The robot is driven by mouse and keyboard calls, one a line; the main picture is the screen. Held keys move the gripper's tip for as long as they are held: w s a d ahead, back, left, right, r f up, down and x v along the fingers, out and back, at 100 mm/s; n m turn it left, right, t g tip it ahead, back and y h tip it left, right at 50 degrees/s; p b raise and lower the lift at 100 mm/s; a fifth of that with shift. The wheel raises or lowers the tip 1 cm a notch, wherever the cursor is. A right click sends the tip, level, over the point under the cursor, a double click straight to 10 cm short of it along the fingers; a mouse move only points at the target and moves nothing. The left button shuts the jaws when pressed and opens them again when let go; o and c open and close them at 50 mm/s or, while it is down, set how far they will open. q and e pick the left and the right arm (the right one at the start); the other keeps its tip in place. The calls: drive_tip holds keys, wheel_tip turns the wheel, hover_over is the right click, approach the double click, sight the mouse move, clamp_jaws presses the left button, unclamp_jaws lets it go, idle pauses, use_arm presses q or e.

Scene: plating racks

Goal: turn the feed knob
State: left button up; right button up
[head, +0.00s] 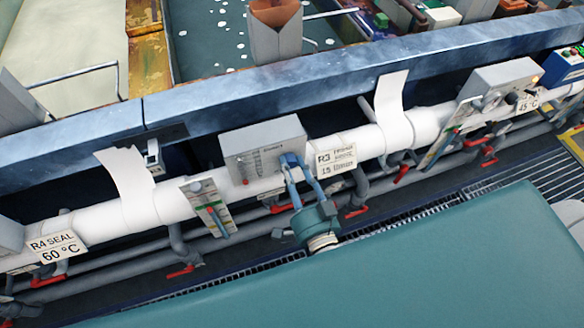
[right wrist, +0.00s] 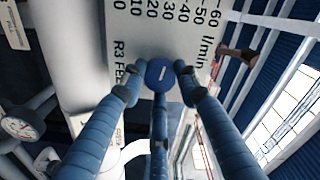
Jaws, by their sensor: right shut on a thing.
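The feed knob (right wrist: 160,73) is a round blue disc with a short white mark on its face, seen in the right wrist view. It sits on a light panel (right wrist: 172,18) printed with numbers up to 60, "l/min" and "R3 FE", partly cut off. In the head view the panel is the front of a grey box (head: 262,146) on the white pipe. My right gripper (head: 293,161) reaches up to the box's lower right, its fingers closed around the knob and hiding most of it there. Its fingers (right wrist: 158,82) flank the knob in the wrist view. My left gripper is not in view.
A white pipe (head: 100,220) runs along the blue tank edge (head: 200,105), with red-handled valves (head: 357,211) below. A white tag "R3" (head: 336,160) hangs right of my gripper. Another grey box (head: 500,77) is farther right. A teal surface (head: 400,270) fills the foreground.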

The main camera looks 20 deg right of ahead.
idle(0.3)
drive_tip(key=o, duration=1.2)
drive_tip(key=shift+c, duration=0.2)
drive_tip(key=s, duration=1.2)
drive_tip(key=shift+d, duration=0.15)
drive_tip(key=s+f+n+g+y, duration=0.1)
drive_tip(key=s+f+n+g, duration=0.25)
drive_tip(key=f, duration=1.15)
drive_tip(key=s+f+n+g+y, duration=0.15)
drive_tip(key=f+n+g, duration=0.3)
drive_tip(key=f, duration=1.05)
drive_tip(key=s+d+f+n+g+h, duration=0.1)
drive_tip(key=s+d+f+g, duration=0.2)
drive_tip(key=s+f, duration=0.3)
drive_tip(key=s+d+f+n+g+h, duration=0.1)
drive_tip(key=s+d+f+n+g, duration=0.1)
drive_tip(key=s+f, duration=0.4)
drive_tip(key=s+d+f+n+g+h+b, duration=0.1)
drive_tip(key=s+d+f+g, duration=0.3)
drive_tip(key=s, duration=0.4)
wheel_tip(320, 180, down, 3)
drive_tip(key=shift+d+r+n, duration=0.2)
drive_tip(key=shift+d+n, duration=0.2)
drive_tip(key=shift+d, duration=0.15)
